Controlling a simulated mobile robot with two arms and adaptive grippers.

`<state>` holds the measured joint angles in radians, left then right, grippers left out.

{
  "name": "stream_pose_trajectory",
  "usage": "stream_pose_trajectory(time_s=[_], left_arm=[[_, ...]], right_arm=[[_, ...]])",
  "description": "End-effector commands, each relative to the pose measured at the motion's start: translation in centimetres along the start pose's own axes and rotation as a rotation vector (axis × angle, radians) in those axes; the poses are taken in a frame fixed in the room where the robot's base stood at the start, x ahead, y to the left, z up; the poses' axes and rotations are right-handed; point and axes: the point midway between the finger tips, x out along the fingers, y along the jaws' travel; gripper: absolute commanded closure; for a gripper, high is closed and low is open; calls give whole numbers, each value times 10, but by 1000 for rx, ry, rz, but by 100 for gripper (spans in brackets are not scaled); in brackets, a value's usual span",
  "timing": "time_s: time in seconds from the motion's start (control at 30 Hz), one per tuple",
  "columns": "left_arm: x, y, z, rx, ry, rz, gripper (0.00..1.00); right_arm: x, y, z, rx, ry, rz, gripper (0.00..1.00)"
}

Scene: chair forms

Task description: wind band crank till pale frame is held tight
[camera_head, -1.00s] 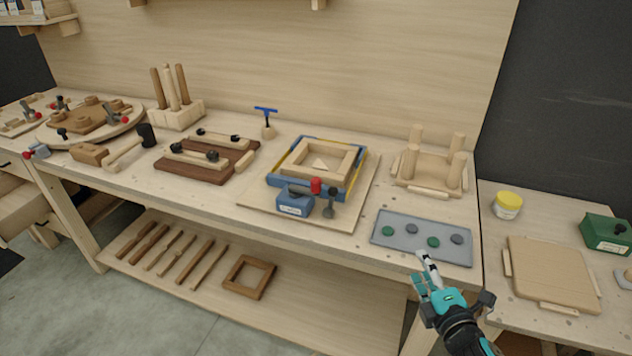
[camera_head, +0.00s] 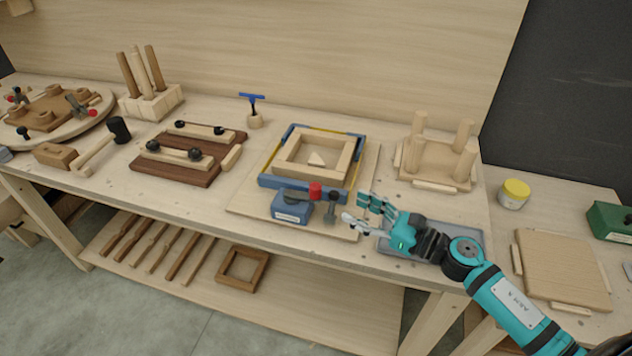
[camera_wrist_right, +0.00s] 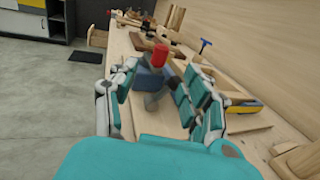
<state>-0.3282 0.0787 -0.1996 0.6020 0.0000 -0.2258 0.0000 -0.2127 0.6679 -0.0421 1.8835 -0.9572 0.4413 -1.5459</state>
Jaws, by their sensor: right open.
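My left gripper is not in view.
A grey tray (camera_head: 465,236) lies partly under my right arm. A pale stool seat with upright legs (camera_head: 440,165) stands behind it. A dark board with clamping bars (camera_head: 180,172) and a mallet (camera_head: 118,130) lie to the left. A yellow-lidded jar (camera_head: 514,194) stands right.

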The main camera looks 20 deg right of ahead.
Motion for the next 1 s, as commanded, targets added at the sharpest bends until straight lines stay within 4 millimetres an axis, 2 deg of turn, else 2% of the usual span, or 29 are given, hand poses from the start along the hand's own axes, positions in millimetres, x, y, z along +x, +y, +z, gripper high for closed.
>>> stream_pose_trajectory(time_s=[0.07,0.3,0.4,0.63,0.8,0.97,1.0], left_arm=[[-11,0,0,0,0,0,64],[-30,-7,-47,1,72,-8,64],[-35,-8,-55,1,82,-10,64],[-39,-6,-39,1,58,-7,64],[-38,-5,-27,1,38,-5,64],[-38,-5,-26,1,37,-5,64],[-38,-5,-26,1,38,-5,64]], right_arm=[[19,-1,6,1,-4,-2,51],[70,-1,5,4,-4,-3,51],[87,0,4,3,-2,-2,51],[109,-1,1,3,-1,-2,51],[112,0,0,3,0,-2,51],[112,0,0,2,0,-2,51],[112,0,0,2,0,-2,57]])
